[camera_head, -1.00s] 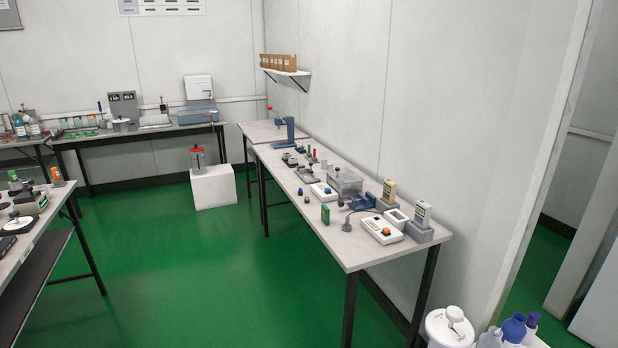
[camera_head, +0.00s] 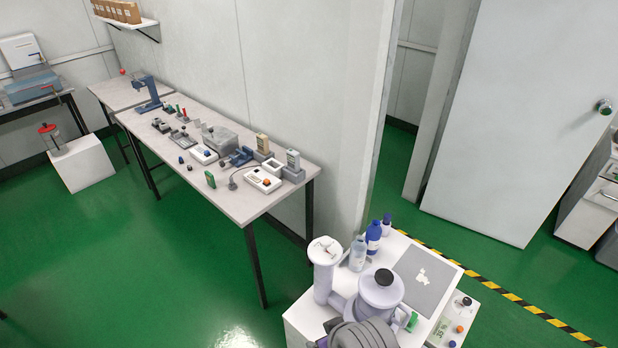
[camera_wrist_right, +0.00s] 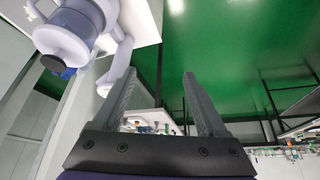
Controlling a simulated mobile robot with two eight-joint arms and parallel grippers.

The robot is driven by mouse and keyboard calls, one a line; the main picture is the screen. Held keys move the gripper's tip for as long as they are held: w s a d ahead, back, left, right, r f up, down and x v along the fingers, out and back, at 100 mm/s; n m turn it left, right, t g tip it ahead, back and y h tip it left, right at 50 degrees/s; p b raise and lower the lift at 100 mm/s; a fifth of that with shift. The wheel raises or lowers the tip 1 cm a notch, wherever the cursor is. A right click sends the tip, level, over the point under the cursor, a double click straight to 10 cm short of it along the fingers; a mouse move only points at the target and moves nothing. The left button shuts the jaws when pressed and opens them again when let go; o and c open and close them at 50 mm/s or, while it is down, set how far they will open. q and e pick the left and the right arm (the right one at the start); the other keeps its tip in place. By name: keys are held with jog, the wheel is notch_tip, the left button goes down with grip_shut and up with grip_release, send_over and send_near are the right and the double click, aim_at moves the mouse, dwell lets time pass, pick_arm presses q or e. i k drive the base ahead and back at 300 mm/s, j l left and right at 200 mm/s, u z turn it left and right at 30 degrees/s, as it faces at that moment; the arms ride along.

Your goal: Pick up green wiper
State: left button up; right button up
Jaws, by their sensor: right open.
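No green thing is clear enough in the head view for me to be sure it is the wiper. A small upright green block (camera_head: 210,180) stands near the front edge of the long grey bench (camera_head: 237,207). Another small green piece (camera_head: 411,321) shows on the white cart at the lower right, partly hidden. My right gripper (camera_wrist_right: 160,77) is open in the right wrist view, with nothing between its fingers, pointing out over the green floor. It is not in the head view. My left gripper is in neither view.
Handheld testers such as a white one with an orange knob (camera_head: 264,180) stand on the bench. Blue-capped bottles (camera_head: 373,236) and a grey mat (camera_head: 428,280) are on the cart. Yellow-black tape (camera_head: 500,291) runs behind it. Open green floor lies left of the cart.

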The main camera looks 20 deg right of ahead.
aim_at(411, 323)
jog(key=z, duration=2.35)
jog(key=l+z, duration=0.1)
jog(key=z, duration=0.35)
jog(key=l+z, duration=0.1)
jog(key=z, duration=0.4)
jog(key=l+z, duration=0.1)
jog(key=z, duration=0.35)
jog(key=i+l, duration=0.15)
jog(key=l, duration=0.2)
jog(key=i+l+z, duration=0.1)
jog(key=l, duration=0.25)
jog(key=i+l, duration=0.25)
jog(key=i+l+u, duration=0.1)
jog(key=i+u, duration=0.25)
jog(key=i+l+u, duration=0.2)
jog(key=i+u, duration=0.15)
jog(key=i+l+u, duration=0.35)
jog(key=i+u, duration=0.15)
jog(key=u, duration=0.25)
jog(key=i+u, duration=0.2)
jog(key=u, duration=0.2)
jog(key=i+u, duration=0.15)
jog(key=u, duration=0.25)
jog(key=i+l+u, duration=0.1)
jog(key=u, duration=0.35)
